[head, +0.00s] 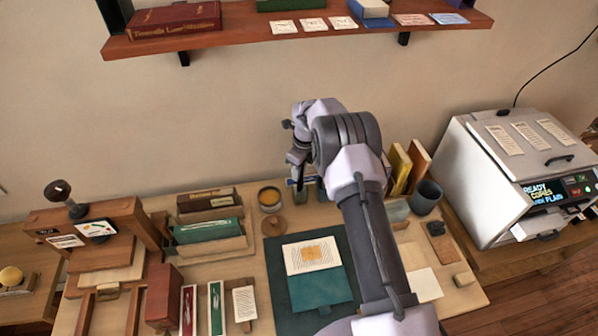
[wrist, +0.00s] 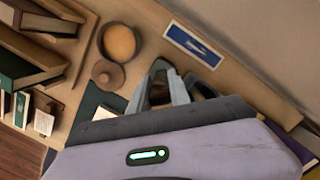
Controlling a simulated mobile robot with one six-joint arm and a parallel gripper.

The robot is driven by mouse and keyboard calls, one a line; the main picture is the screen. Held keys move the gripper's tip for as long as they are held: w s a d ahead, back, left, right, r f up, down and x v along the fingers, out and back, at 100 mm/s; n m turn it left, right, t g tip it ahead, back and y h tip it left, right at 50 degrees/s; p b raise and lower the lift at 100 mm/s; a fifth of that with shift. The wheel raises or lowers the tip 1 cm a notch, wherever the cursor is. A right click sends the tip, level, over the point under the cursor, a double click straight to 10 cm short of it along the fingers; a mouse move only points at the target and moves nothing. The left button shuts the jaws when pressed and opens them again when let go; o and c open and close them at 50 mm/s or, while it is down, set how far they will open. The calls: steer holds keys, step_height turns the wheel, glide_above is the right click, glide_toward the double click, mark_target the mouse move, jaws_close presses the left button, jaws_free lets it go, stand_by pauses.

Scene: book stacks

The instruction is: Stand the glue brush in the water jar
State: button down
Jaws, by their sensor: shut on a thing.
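My gripper (head: 297,172) is above the back of the worktable, fingers pointing down. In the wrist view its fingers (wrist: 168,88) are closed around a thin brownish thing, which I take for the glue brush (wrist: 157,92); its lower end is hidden. Just beyond the fingertips are dark, round-topped vessels (wrist: 200,86), partly covered by the gripper. One of them may be the water jar, but I cannot tell which. The brush and the fingertips appear close to these vessels; I cannot tell whether they touch.
An open pot of amber glue (head: 269,198) and a round wooden lid (head: 274,225) lie left of my gripper. A blue label card (wrist: 194,45) is behind. A dark cup (head: 427,196) and upright books (head: 408,168) stand right. A shelf (head: 240,32) hangs above.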

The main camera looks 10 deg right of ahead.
steer(key=c, duration=1.2)
jaws_free()
steer(key=shift+f, duration=0.1)
step_height(320, 180, up, 12)
steer(key=s+d+p, duration=0.1)
steer(key=p, duration=0.1)
steer(key=shift+s, duration=0.1)
